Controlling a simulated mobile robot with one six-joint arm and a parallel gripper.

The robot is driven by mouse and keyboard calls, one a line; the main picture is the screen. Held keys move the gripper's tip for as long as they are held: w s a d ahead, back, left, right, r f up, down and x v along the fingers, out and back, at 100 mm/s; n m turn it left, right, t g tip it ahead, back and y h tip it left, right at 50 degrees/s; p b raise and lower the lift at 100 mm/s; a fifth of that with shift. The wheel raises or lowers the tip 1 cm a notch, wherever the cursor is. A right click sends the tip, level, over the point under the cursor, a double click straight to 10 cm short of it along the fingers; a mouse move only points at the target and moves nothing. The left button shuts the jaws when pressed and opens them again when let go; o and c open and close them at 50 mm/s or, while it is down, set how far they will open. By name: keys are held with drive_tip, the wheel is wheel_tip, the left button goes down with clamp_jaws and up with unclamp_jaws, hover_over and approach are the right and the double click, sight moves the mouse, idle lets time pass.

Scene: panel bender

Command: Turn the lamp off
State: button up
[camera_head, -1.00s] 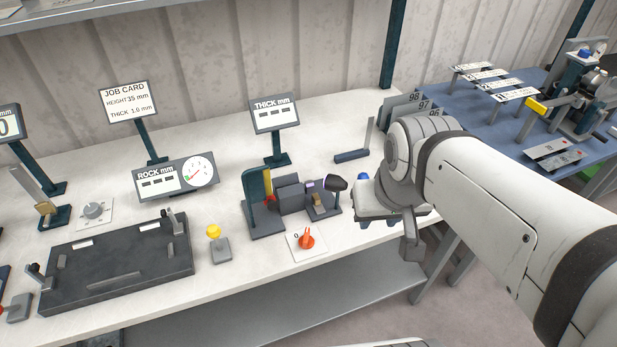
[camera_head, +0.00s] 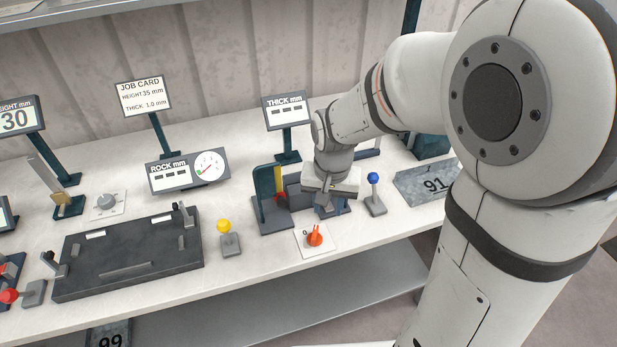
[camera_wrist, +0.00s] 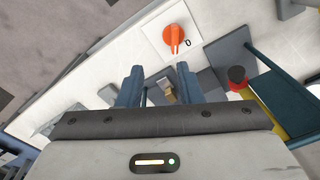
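An orange rotary knob (camera_head: 314,236) sits on a white plate near the bench's front edge, with a "0" printed to its left. It also shows in the wrist view (camera_wrist: 174,38), beyond the fingertips; its narrow end does not line up with the "0". No part is clearly recognisable as a lamp. My gripper (camera_head: 328,206) points down over the gauge fixture, behind and slightly right of the knob, not touching the knob. In the wrist view my gripper (camera_wrist: 160,78) has its two fingers apart, with a brass block (camera_wrist: 168,88) of the fixture showing between them.
A blue-topped lever (camera_head: 375,190) stands right of my gripper, a yellow-topped one (camera_head: 226,232) left of the knob. The fixture's dark upright plate (camera_head: 266,198) is close on the left. A black bending bed (camera_head: 130,262) lies further left.

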sight(315, 231)
drive_tip(key=shift+g, duration=0.3)
drive_tip(key=a+f, duration=0.1)
drive_tip(key=w+a+f, duration=0.1)
drive_tip(key=f, duration=0.1)
drive_tip(key=shift+w+a+f, duration=0.15)
drive_tip(key=shift+a+f, duration=0.1)
drive_tip(key=shift+f+p, duration=0.5)
drive_tip(key=shift+f, duration=3.35)
drive_tip(key=shift+c, duration=0.5)
